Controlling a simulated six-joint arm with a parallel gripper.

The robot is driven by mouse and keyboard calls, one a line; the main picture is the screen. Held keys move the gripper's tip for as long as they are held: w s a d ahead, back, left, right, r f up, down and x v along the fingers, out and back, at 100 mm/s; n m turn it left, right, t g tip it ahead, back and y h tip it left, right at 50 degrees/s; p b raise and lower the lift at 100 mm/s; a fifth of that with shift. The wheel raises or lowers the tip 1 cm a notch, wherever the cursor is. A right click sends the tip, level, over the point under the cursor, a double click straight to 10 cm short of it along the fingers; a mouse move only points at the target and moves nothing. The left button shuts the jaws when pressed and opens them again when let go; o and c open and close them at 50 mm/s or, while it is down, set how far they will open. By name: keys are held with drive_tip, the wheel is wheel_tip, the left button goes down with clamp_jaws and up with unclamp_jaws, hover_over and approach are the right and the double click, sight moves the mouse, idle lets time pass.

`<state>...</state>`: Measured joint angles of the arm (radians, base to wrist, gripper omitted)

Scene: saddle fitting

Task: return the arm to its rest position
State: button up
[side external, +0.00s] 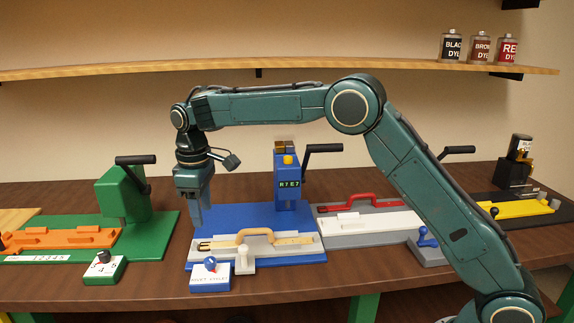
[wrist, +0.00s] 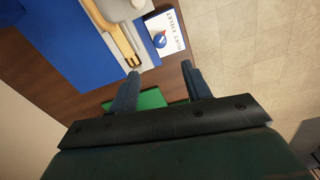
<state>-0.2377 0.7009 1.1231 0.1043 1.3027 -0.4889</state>
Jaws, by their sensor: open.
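My gripper (side external: 196,218) hangs pointing down in the side external view, above the left end of the blue station base (side external: 230,221). In the wrist view the two fingers of my gripper (wrist: 160,68) stand apart with nothing between them. A tan strap with a buckle (wrist: 125,42) lies beyond the left fingertip there.
A blue press (side external: 288,185) with a lever stands right of my gripper. A green press (side external: 122,195) and orange fixture (side external: 60,238) are at left. A shelf (side external: 230,68) with dye bottles runs above.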

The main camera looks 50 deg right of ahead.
drive_tip(key=s+d+r+m+t, duration=0.1)
drive_tip(key=s+d+r+m, duration=0.1)
drive_tip(key=s+d+r, duration=0.35)
drive_tip(key=s+d+r+m+t, duration=0.1)
drive_tip(key=s+d+r+t, duration=0.15)
drive_tip(key=s+r, duration=0.65)
drive_tip(key=s+d+f+m+t, duration=0.1)
drive_tip(key=s+d+f+m, duration=0.1)
drive_tip(key=s, duration=0.9)
drive_tip(key=s+d+f+m+t, duration=0.1)
drive_tip(key=s+f, duration=0.4)
drive_tip(key=s, duration=0.7)
drive_tip(key=shift+s+d+m, duration=0.25)
drive_tip(key=shift+d+m, duration=0.35)
drive_tip(key=shift+d, duration=0.05)
drive_tip(key=shift+f, duration=0.1)
drive_tip(key=shift+c, duration=0.4)
